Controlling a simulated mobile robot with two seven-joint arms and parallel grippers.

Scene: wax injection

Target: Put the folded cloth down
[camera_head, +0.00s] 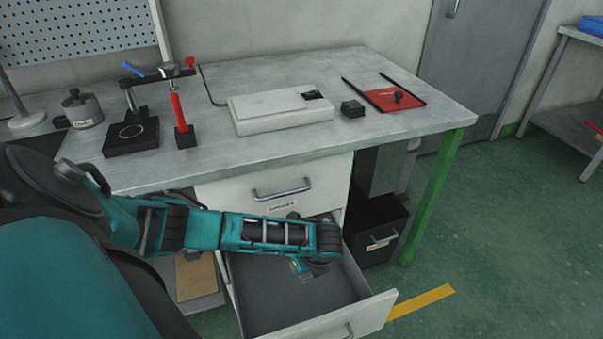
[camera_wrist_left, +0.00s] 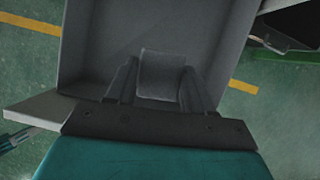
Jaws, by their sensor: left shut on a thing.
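My left gripper (camera_head: 301,266) reaches down into the open lower drawer (camera_head: 262,296) of the white cabinet under the bench. In the left wrist view the fingers of my left gripper (camera_wrist_left: 160,80) are shut on the folded cloth (camera_wrist_left: 162,70), a small grey rectangle. The drawer's grey floor (camera_wrist_left: 100,40) shows around and beyond it. The head view does not show the cloth clearly, as my forearm and wrist are above it. I cannot tell whether the cloth touches the drawer floor. My right gripper is not in view.
The upper drawer (camera_head: 275,186) is closed. A black bin (camera_head: 378,240) stands right of the cabinet, near a green table leg (camera_head: 437,190). The bench top holds a white box (camera_head: 280,112), a red mat (camera_head: 388,98) and a clamp stand (camera_head: 130,139). The open drawer looks otherwise empty.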

